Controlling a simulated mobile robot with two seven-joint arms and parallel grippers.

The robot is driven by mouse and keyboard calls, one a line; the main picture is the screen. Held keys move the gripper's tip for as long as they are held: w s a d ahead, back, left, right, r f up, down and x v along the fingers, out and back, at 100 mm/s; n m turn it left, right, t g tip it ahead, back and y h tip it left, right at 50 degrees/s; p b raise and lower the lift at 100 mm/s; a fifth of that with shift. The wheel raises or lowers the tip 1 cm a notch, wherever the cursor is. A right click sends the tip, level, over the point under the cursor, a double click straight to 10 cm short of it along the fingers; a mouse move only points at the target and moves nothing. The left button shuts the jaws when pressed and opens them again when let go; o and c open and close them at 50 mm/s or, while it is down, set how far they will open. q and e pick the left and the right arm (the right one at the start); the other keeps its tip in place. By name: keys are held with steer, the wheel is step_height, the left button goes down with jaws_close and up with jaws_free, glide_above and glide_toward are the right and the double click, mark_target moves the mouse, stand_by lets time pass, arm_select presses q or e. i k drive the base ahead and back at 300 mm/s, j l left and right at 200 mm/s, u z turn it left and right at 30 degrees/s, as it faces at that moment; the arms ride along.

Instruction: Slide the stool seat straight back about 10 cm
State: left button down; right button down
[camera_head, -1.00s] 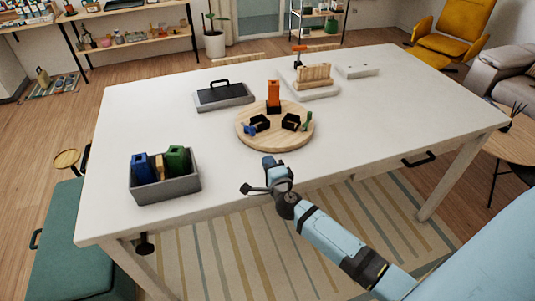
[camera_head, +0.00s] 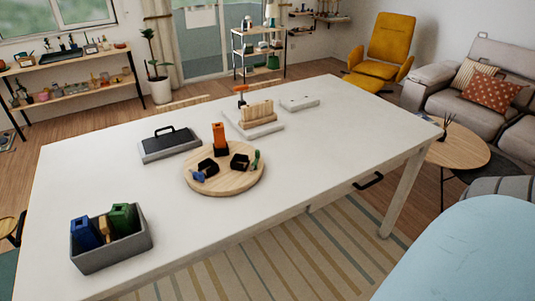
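A round tan wooden seat (camera_head: 8,227) with a dark frame beside it is cut off at the left edge, left of the white table. It looks like a stool seat; most of it is out of frame. A yellow footstool (camera_head: 367,83) stands in front of the yellow armchair at the back right. I cannot tell for certain which is the task's stool. Neither of my grippers is in view; only a pale blue part of my body shows at the lower right.
The white table (camera_head: 330,150) fills the middle. On it are a grey bin (camera_head: 110,258), a round wooden board (camera_head: 222,186), a dark-topped tray (camera_head: 170,150) and a block stand (camera_head: 256,112). A round side table (camera_head: 455,150) and sofa (camera_head: 490,85) stand right.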

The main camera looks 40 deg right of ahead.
mark_target(226, 171)
steer(key=l+u, duration=0.1)
steer(key=l, duration=1.9)
